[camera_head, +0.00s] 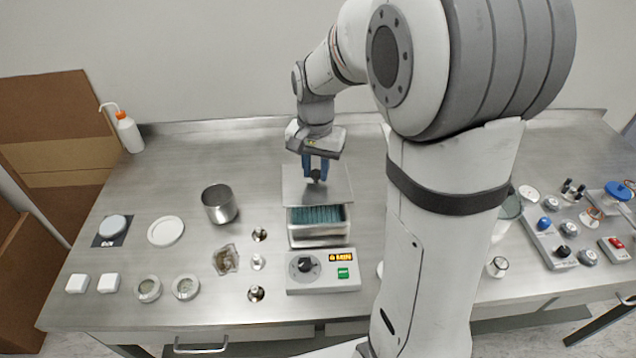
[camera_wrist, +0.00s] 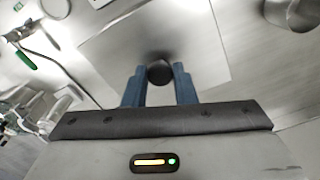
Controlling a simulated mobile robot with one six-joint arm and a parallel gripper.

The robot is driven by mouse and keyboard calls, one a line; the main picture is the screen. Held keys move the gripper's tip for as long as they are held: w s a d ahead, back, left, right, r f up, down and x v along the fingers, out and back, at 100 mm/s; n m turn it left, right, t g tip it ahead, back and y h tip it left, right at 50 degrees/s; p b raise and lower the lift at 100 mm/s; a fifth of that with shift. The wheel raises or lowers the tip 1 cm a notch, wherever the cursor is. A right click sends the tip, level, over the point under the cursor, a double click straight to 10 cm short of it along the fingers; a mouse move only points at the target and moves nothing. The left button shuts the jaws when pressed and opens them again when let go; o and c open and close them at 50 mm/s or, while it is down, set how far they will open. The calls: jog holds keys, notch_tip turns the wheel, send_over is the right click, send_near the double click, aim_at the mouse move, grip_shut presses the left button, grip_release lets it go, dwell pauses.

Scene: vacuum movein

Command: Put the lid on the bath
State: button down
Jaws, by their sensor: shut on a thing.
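My gripper (camera_head: 316,170) is shut on the dark round knob of the lid (camera_head: 297,190), a flat grey metal plate. In the wrist view, the blue fingers of my gripper (camera_wrist: 159,80) stand on both sides of the black knob (camera_wrist: 159,73), and the lid (camera_wrist: 205,50) spreads out beyond it. The bath (camera_head: 320,237) is a metal box with teal water inside and a control panel in front. The lid appears above the back part of the bath; the front of the opening is uncovered. I cannot tell whether lid and bath touch.
A metal beaker (camera_head: 220,205) stands left of the bath. A glass dish (camera_head: 226,260) and small metal pieces (camera_head: 257,262) lie near its left side. A white disc (camera_head: 166,231) and several small containers are further left. My arm hides the bench just right of the bath.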

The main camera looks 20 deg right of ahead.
aim_at(317, 182)
jog(key=shift+d+f, duration=0.15)
jog(key=shift+f, duration=0.75)
notch_tip(317, 182, down, 2)
jog(key=shift+s+f, duration=0.1)
jog(key=shift+f, duration=0.5)
jog(key=shift+f+b, duration=0.35)
jog(key=shift+f, duration=0.25)
jog(key=c, duration=1.2)
grip_release()
